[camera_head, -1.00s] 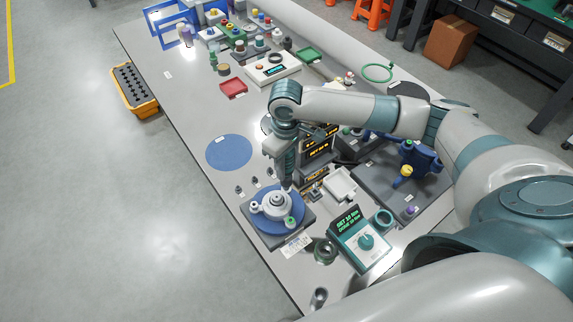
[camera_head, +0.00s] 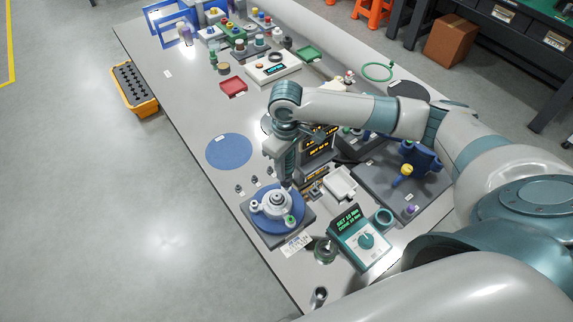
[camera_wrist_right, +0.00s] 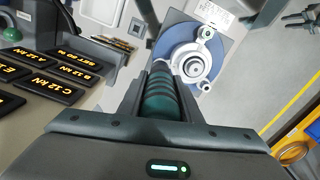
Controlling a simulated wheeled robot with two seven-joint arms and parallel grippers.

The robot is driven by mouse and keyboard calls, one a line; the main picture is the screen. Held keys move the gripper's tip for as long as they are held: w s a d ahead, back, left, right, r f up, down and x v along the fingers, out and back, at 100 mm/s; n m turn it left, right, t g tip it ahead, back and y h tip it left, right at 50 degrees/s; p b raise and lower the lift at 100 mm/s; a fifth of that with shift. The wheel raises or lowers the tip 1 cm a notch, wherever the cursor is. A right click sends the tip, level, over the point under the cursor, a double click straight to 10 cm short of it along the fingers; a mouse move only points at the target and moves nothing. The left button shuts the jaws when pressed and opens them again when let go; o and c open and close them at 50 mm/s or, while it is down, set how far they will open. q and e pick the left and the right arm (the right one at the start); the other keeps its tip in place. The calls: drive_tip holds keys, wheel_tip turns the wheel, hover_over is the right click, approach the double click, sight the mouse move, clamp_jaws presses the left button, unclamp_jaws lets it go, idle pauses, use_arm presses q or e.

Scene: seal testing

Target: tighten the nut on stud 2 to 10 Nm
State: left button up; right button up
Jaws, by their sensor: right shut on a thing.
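My right gripper (camera_head: 284,152) is shut on a teal ribbed driver (camera_wrist_right: 160,98) and holds it upright. The driver's lower end comes down at the far right edge of a round grey metal housing (camera_head: 276,200). In the right wrist view that end covers one side of the housing (camera_wrist_right: 190,62), so I cannot tell whether it sits on the nut there. Two other stud positions show, one with a white top (camera_head: 254,206) and one with a green top (camera_head: 290,220). The housing stands on a blue disc (camera_head: 262,225) over a dark square plate. My left gripper is not in view.
A teal controller (camera_head: 362,240) in front of the plate shows "SET 10 NM" and a second small line. A dark display (camera_head: 318,143) and a white tray (camera_head: 341,183) stand close right of the driver. A flat blue disc (camera_head: 229,151) lies left on clear table.

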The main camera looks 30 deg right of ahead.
drive_tip(key=shift+f, duration=0.7)
idle(0.6)
drive_tip(key=shift+p, duration=0.35)
idle(1.1)
drive_tip(key=shift+r, duration=0.1)
drive_tip(key=shift+r+p, duration=2.4)
drive_tip(key=shift+p, duration=0.65)
